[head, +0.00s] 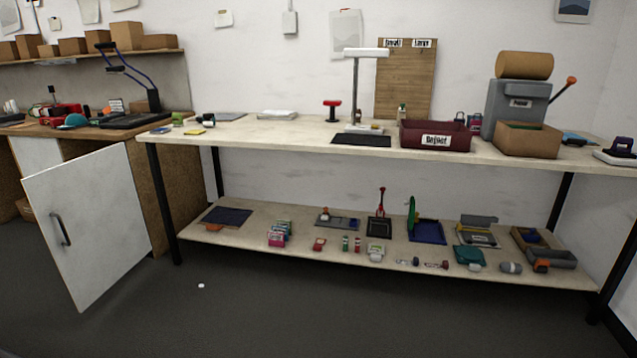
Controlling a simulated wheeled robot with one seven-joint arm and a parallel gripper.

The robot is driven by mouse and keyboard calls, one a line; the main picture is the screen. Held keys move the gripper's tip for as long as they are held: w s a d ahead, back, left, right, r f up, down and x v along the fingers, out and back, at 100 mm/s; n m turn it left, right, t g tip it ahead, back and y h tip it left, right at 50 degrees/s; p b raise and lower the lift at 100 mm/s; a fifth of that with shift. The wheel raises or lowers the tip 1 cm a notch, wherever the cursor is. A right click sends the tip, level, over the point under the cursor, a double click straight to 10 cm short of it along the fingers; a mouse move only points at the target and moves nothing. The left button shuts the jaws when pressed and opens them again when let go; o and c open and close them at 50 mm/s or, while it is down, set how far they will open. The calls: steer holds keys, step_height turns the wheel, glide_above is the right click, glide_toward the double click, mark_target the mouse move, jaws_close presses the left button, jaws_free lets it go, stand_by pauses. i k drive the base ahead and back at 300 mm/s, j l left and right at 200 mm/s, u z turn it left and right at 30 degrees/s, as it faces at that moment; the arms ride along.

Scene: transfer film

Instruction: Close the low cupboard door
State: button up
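The low cupboard door (88,225) is a white panel at the left of the head view. It stands wide open, swung out into the room from under the wooden counter. A dark bar handle (60,229) is upright near the door's left edge. The wooden cupboard side (172,190) shows behind the door's right edge. Most of the cupboard's inside is hidden by the door. My gripper is not in view.
A long pale workbench (270,133) with a lower shelf (300,247) full of small items stands right of the door. Its black front leg (165,205) is close to the door's right edge. The dark floor (240,320) in front is clear except for a small white object (201,286).

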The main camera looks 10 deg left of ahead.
mark_target(86, 209)
steer(key=i+u, duration=0.15)
steer(key=i, duration=0.8)
steer(key=i+l+u, duration=0.15)
steer(key=i, duration=0.8)
steer(key=i+u, duration=0.8)
steer(key=i, duration=0.2)
steer(key=i+l+u, duration=0.4)
steer(key=i+u, duration=1)
steer(key=k, duration=0.1)
